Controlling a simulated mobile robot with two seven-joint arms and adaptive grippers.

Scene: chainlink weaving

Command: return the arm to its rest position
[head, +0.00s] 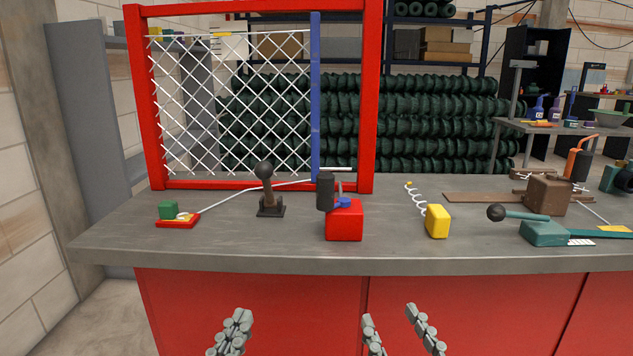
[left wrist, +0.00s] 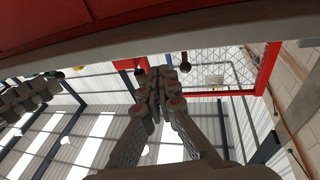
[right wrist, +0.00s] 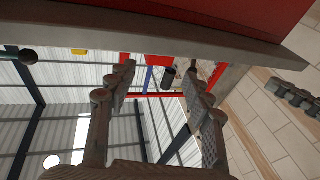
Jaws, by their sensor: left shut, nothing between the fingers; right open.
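My left gripper (head: 236,318) shows at the bottom of the head view, in front of the red bench front and below the worktop. Its fingers are together with nothing between them; in the left wrist view (left wrist: 162,82) the fingertips meet. My right gripper (head: 391,314) is to its right at the same low height. Its two fingers stand apart and the space between them is empty, as the right wrist view (right wrist: 158,76) also shows. Both grippers are apart from the bench and everything on it. The upper arm links are out of view.
The grey worktop (head: 300,246) overhangs above both grippers. On it stand a red frame (head: 370,100) with white mesh (head: 230,110), a dark lever (head: 266,190), a red block (head: 344,222), a yellow block (head: 437,221) and a teal tool (head: 543,232). Green rolls (head: 440,120) are behind.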

